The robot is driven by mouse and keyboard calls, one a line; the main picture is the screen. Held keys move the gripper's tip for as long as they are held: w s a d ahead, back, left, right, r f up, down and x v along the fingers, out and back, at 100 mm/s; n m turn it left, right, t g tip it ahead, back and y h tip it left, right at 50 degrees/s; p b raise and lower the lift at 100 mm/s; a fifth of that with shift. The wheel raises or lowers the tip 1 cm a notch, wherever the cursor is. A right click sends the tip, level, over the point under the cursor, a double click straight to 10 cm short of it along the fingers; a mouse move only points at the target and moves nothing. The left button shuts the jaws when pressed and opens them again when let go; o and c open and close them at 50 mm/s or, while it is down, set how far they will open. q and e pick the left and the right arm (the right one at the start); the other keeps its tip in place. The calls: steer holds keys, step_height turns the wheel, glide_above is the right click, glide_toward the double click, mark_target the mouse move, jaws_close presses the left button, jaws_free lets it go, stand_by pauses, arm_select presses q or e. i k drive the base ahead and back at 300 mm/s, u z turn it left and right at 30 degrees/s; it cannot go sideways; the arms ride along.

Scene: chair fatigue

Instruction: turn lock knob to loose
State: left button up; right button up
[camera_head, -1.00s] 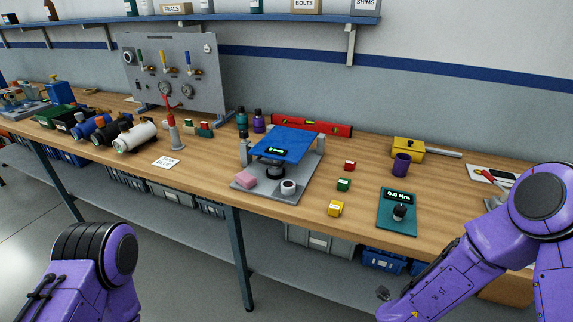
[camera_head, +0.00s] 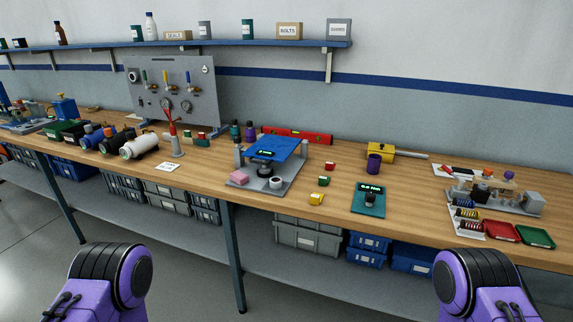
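A grey test fixture (camera_head: 240,183) stands mid-bench with a tilted blue plate (camera_head: 276,148) and a small lit display (camera_head: 264,153). A dark round part (camera_head: 265,170) sits under the plate, and a small white-and-dark round piece (camera_head: 276,182) is at the base's front right. A green torque pad (camera_head: 361,206) to the right carries a black knob (camera_head: 370,197) and a lit readout. I cannot tell which part is the lock knob or read its setting. Neither gripper is in view; only purple links of my arms show at the bottom.
A spring rig (camera_head: 520,203) and red (camera_head: 502,232) and green (camera_head: 536,236) trays are at right. A valve panel (camera_head: 205,95) stands at back left.

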mark_target(238, 138)
steer(key=z, duration=0.3)
steer(key=i, duration=1.1)
steer(key=u, duration=0.7)
